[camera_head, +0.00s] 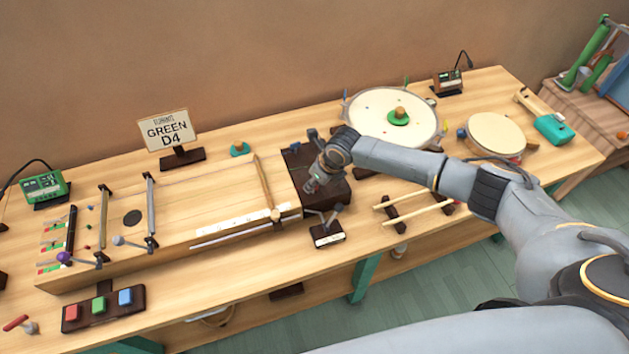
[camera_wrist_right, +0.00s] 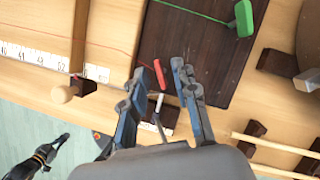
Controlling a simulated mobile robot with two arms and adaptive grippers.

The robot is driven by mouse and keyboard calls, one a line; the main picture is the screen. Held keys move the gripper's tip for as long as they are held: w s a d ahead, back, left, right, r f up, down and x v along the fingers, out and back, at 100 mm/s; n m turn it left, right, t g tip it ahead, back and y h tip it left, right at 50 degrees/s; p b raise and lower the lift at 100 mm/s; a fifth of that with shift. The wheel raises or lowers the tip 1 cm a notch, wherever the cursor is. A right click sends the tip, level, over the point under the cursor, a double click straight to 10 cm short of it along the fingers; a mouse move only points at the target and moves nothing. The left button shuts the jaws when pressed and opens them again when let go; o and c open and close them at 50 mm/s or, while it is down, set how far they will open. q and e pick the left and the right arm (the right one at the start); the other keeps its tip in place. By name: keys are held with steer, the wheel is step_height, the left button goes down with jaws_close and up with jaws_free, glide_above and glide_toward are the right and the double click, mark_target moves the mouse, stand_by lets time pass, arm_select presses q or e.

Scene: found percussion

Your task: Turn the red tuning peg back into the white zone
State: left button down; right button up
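The red tuning peg (camera_wrist_right: 159,74) stands over the dark block at the right end of the long stringed board, with a red string running to it. My right gripper (camera_wrist_right: 156,82) is open, its fingers on either side of the peg; I cannot tell whether either touches it. In the head view my right gripper (camera_head: 314,184) is low over the dark block (camera_head: 335,188) and mostly hides the peg. A green peg (camera_wrist_right: 243,17) with a green string is farther back. I cannot make out a white zone for certain. A dark shape (camera_wrist_right: 40,155) at lower left may be my left gripper.
A wooden bridge (camera_head: 264,183) and white ruler (camera_head: 232,218) lie left of the dark block. A small dark stand (camera_head: 328,236) is in front of it. Drumsticks on rests (camera_head: 412,215) and a round drum (camera_head: 392,116) are to the right. A "GREEN D4" sign (camera_head: 168,131) stands behind.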

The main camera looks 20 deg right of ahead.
steer(key=shift+r, duration=0.1)
steer(key=shift+d+r, duration=0.15)
steer(key=shift+r, duration=0.15)
steer(key=v, duration=1.1)
steer(key=shift+s, duration=0.1)
